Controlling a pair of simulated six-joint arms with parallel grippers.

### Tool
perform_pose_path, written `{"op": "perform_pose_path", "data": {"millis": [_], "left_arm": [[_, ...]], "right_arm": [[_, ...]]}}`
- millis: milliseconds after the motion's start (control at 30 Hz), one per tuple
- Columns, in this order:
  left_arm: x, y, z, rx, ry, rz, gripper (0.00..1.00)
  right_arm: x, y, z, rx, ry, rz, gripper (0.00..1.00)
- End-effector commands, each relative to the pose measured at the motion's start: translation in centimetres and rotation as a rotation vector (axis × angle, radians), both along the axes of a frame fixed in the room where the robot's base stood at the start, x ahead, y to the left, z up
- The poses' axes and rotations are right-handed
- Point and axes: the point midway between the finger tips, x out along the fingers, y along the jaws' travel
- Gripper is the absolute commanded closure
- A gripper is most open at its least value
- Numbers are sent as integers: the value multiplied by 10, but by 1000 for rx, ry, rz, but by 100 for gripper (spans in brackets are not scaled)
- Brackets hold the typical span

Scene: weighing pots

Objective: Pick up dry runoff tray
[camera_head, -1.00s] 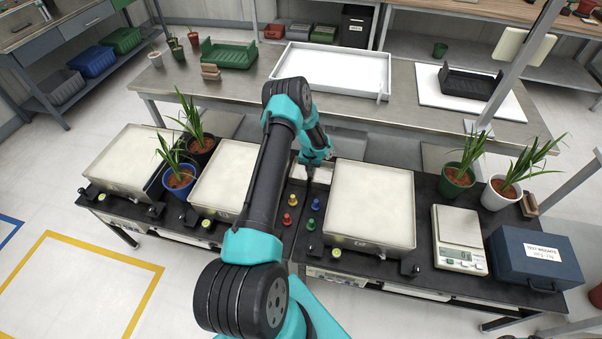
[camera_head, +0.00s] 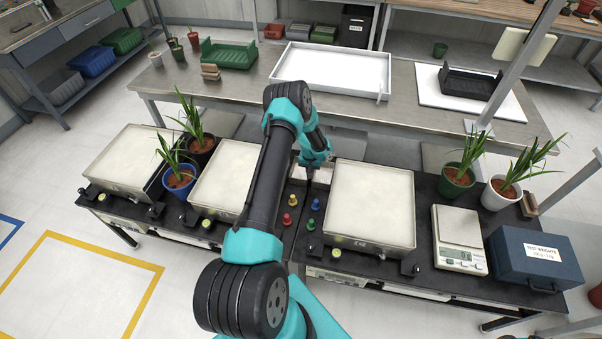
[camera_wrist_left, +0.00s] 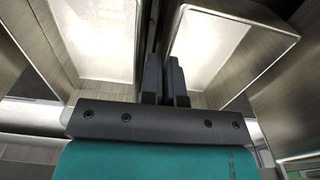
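A long white tray (camera_head: 331,68) with a low rim and a small spout at its front right corner stands on the back bench. A black tray (camera_head: 470,83) lies on a white sheet to its right, and a green tray (camera_head: 229,53) stands to its left. I cannot tell which is the dry runoff tray. My left gripper (camera_head: 309,178) points down over the front bench between two scale platforms, well apart from these trays. In the left wrist view its fingers (camera_wrist_left: 165,82) are close together with nothing visible between them. My right gripper is not in view.
Pale scale platforms (camera_head: 369,204) fill much of the black front bench (camera_head: 420,265). Small colored weights (camera_head: 315,205) stand near my gripper. Potted plants (camera_head: 458,176), a small digital scale (camera_head: 459,239) and a blue case (camera_head: 533,257) stand on the bench.

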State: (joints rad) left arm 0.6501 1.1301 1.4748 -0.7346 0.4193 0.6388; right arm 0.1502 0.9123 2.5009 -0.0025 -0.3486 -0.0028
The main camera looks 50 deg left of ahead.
Motion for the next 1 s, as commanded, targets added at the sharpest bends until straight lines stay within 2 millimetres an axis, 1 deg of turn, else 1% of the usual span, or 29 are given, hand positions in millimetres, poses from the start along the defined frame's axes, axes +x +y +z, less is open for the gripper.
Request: {"op": "perform_pose_path", "data": {"millis": [267,367,467,567,667,1000], "left_arm": [[0,0,2,1,-1,0,100],[1,1,7,1,-2,0,100],[1,1,16,1,-2,0,100],[1,1,31,2,-3,-1,100],[1,1,50,2,-3,0,100],[1,1,133,2,-3,-1,100]], "right_arm": [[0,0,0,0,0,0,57],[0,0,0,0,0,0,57],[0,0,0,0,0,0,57],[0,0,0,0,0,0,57],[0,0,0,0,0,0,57],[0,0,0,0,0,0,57]]}}
